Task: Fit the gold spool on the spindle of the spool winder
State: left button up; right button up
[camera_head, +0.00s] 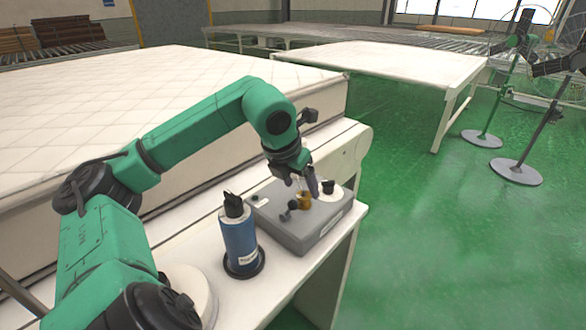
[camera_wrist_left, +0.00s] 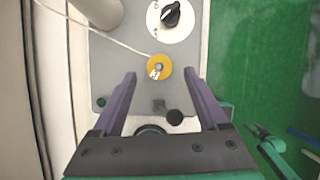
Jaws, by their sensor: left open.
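The spool winder (camera_head: 305,232) is a grey box on the white bench. The gold spool (camera_head: 304,201) stands on its top, below my left gripper (camera_head: 301,187). In the left wrist view, the gold spool (camera_wrist_left: 152,64) is a round disc with a small grey centre that looks like the spindle's end. The spool appears to be around the spindle, but its seating depth cannot be told. My left gripper (camera_wrist_left: 158,78) is open, its purple fingers apart on either side of the spool's line and not touching it. My right gripper is not in view.
A black knob (camera_wrist_left: 171,14) on a white dial and a small dark-ended crank (camera_wrist_left: 174,117) are on the winder. A pale thread runs to the spool. A blue cylinder (camera_head: 239,243) stands beside the winder.

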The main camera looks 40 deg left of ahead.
pick_arm(q)
jog(key=p+v, duration=0.1)
jog(key=v, duration=0.9)
jog(key=shift+s+r, duration=0.15)
jog(key=shift+r, duration=0.2)
